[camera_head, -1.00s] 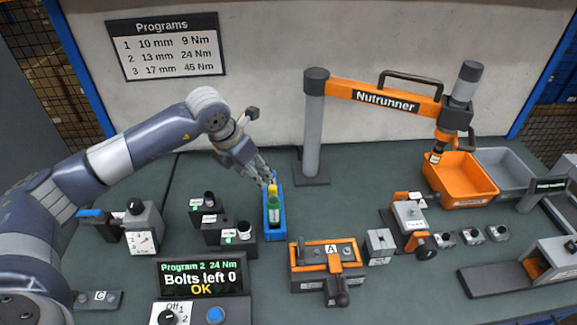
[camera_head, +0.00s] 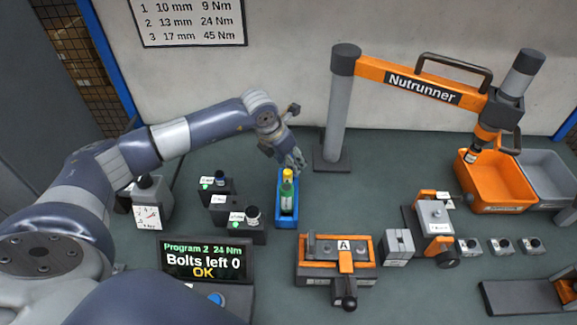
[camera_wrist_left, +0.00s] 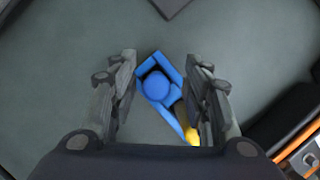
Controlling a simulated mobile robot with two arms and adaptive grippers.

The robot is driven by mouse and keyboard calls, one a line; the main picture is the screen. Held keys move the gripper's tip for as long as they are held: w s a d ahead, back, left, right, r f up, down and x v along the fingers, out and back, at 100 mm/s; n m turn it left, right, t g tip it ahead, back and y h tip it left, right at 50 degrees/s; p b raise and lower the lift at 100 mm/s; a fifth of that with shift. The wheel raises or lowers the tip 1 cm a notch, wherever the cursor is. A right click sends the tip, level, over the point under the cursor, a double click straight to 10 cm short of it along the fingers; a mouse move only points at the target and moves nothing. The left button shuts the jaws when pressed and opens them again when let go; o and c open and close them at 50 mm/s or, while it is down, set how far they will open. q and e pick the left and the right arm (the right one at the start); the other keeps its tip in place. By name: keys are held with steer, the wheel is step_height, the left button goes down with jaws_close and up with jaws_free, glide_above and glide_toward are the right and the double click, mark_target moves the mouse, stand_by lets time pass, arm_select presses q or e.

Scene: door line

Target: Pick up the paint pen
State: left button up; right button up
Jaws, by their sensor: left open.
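A blue tray (camera_head: 290,218) stands on the bench. In it is an upright green pen-like thing (camera_head: 287,195) with a yellow top (camera_head: 287,175); I cannot tell for sure that it is the paint pen. My left gripper (camera_head: 296,163) is open and empty, just behind and above the tray. In the left wrist view the fingers (camera_wrist_left: 162,62) stand on either side of a round blue top (camera_wrist_left: 156,87) in the tray (camera_wrist_left: 152,63). The yellow top (camera_wrist_left: 192,136) shows lower, beside the right finger. My right gripper is not in view.
Dark blocks with small knobs (camera_head: 235,222) stand left of the tray. The nutrunner post (camera_head: 336,110) rises behind it to the right. An orange fixture marked A (camera_head: 335,250) is at front right, a display (camera_head: 205,262) at front left.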

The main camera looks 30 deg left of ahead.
arm_select(q)
steer(key=x, duration=0.3)
steer(key=shift+w+a+f+p, duration=0.1)
steer(key=shift+w+p, duration=0.1)
steer(key=shift+p, duration=0.2)
steer(key=shift+c, duration=0.9)
steer(key=c, duration=0.9)
steer(key=shift+o, duration=0.2)
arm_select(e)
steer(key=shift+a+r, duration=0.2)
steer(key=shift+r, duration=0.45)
